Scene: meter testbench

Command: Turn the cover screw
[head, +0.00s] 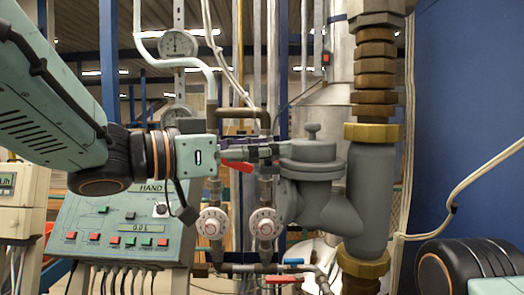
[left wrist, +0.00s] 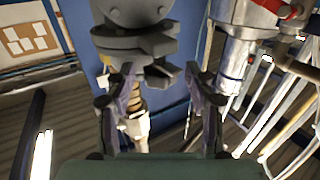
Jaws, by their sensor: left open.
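The grey water meter (head: 310,165) stands at the centre right in the head view, on a grey pipe body. Its cover has a small upright knob, the cover screw (head: 312,130), on top. My left gripper (head: 276,151) reaches in from the left, its fingertips close to the cover's left side and lower than the screw's top. In the left wrist view its two fingers (left wrist: 165,88) are spread apart, with grey meter parts (left wrist: 135,42) just beyond and partly between them. I cannot tell whether they touch. My right gripper is out of view.
A control box (head: 125,228) with buttons stands at the lower left. A thick brass-fitted pipe (head: 376,132) rises right of the meter. A blue panel (head: 460,110) is at the right.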

